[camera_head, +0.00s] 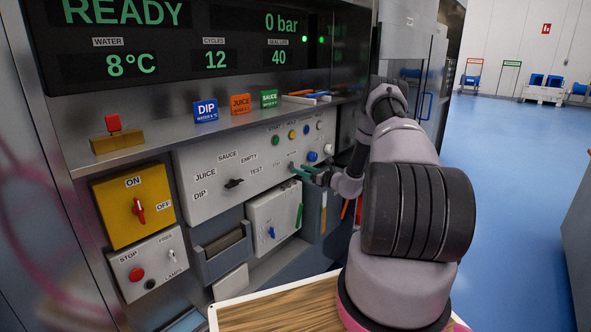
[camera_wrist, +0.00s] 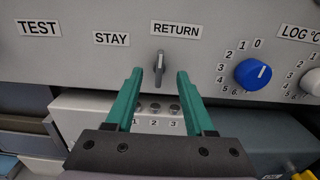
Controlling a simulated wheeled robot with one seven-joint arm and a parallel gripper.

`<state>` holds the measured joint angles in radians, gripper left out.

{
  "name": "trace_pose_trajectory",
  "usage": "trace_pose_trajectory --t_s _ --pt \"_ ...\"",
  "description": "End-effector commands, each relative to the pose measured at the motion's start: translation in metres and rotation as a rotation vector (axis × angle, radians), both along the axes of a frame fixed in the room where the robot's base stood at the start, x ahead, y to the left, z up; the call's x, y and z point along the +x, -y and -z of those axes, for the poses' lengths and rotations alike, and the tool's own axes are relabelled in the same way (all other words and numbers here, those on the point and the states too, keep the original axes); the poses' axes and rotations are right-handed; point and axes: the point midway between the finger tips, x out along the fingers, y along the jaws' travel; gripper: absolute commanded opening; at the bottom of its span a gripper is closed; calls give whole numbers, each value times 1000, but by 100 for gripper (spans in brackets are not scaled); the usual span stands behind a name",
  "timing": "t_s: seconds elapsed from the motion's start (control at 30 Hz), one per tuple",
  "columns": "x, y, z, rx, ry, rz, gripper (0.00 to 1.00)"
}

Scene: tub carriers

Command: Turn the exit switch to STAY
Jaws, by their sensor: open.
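The exit switch (camera_wrist: 159,65) is a small grey lever knob on the pale panel, seen in the wrist view. The STAY label (camera_wrist: 111,39) is at its upper left and the RETURN label (camera_wrist: 176,30) above it, slightly right. The lever stands nearly upright, its top under RETURN. My gripper (camera_wrist: 160,76) is open, its two green fingers either side of the lever, with gaps on both sides; whether the tips reach its depth I cannot tell. In the head view, my gripper (camera_head: 300,171) is at the panel, and the switch is too small and partly covered to read.
A blue numbered dial (camera_wrist: 253,74) sits right of the switch. A lower box with several small knobs (camera_wrist: 157,107) juts out beneath the fingers. In the head view, a black selector (camera_head: 234,183) and a yellow ON/OFF box (camera_head: 112,211) are left. Open blue floor lies right.

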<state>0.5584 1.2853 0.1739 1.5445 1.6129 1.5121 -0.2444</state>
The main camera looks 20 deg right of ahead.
Motion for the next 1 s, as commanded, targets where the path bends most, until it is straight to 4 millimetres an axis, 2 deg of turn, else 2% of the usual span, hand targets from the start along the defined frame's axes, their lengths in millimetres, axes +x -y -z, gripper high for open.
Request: trace_pose_trajectory --t_s 0.1,0.23,0.6,0.73,0.77,1.0 --pt "16 -10 0 -2 1 -2 54" --pt "27 -16 0 -3 1 -1 54" --pt "32 -19 0 0 -1 0 54" --pt "32 -18 0 -1 0 0 4" --pt "32 -18 0 -1 0 0 0" --pt "31 -18 0 -7 3 -1 0"
